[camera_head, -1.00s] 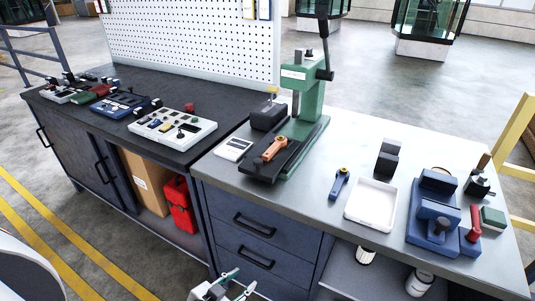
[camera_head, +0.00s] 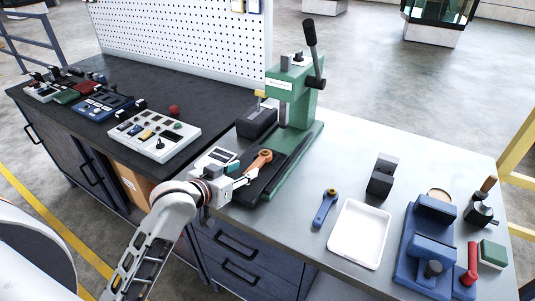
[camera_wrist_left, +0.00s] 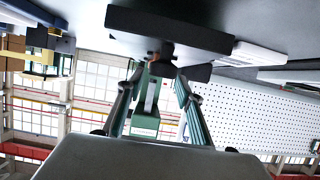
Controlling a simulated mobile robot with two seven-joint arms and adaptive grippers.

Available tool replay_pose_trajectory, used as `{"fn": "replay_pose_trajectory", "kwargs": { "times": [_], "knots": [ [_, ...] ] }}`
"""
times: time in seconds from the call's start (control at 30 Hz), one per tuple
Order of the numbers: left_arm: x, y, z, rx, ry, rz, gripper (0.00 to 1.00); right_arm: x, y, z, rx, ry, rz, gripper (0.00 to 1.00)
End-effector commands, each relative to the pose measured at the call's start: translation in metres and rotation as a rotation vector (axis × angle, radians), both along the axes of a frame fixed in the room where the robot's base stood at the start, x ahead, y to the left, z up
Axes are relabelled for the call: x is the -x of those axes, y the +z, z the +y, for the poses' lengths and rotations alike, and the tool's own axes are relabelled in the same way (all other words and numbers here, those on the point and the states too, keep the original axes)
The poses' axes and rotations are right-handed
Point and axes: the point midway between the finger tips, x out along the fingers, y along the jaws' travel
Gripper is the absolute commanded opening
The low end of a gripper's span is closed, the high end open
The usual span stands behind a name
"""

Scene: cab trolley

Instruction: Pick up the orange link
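The orange link (camera_head: 260,160) lies on the dark base of the green press (camera_head: 292,105), tilted, with its ringed end toward the press column. My left gripper (camera_head: 242,174) is at the near end of the link, by the front edge of the press base. Its fingers are apart, and they also show open in the left wrist view (camera_wrist_left: 160,75), with the dark press base ahead of them. In that view the link is hardly visible; only a small brownish patch shows between the fingertips. I cannot tell whether the fingers touch it. My right gripper is not in view.
A white scale (camera_head: 216,156) sits left of the press base. A blue link (camera_head: 325,207), a white tray (camera_head: 358,234), a dark block (camera_head: 382,174) and a blue vise (camera_head: 424,250) stand to the right. The grey tabletop (camera_head: 350,150) behind them is clear.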

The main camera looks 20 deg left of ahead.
Motion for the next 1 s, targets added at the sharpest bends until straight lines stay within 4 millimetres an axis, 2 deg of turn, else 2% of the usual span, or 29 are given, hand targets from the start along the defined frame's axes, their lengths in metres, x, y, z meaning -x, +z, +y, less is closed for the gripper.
{"fn": "replay_pose_trajectory", "kwargs": {
  "times": [0.37, 0.7, 1.0],
  "knots": [
    [-0.029, -0.011, -0.004, 0.001, 0.001, 0.0, 0.36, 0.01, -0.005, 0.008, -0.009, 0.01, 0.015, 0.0],
    [-0.069, -0.023, -0.013, 0.0, 0.0, 0.0, 0.36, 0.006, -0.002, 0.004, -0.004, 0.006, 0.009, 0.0],
    [-0.073, -0.025, -0.014, 0.0, 0.0, 0.0, 0.36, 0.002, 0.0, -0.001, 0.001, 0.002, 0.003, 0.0]
  ]
}}
